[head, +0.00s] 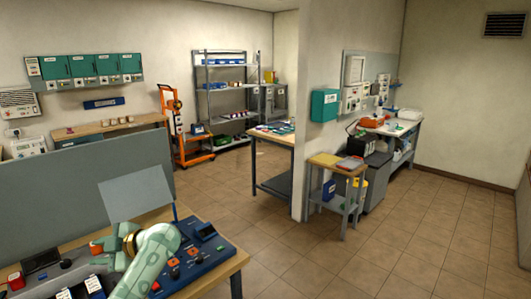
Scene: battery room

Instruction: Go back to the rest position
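My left arm comes up from the bottom edge at the lower left, over the near workbench (215,279), and bends back to the left. Its gripper (99,247) is small and partly hidden by the wrist. I cannot tell whether its fingers are apart or closed, or whether they hold anything. A small red-orange patch shows at its tip. My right gripper is not in view.
A blue panel with knobs and switches (208,262) lies on the bench by my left arm. A grey partition (60,200) stands behind it. Another table (268,139), a wall end (299,190) and a small stand (338,165) are farther off. The tiled floor (400,250) at right is clear.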

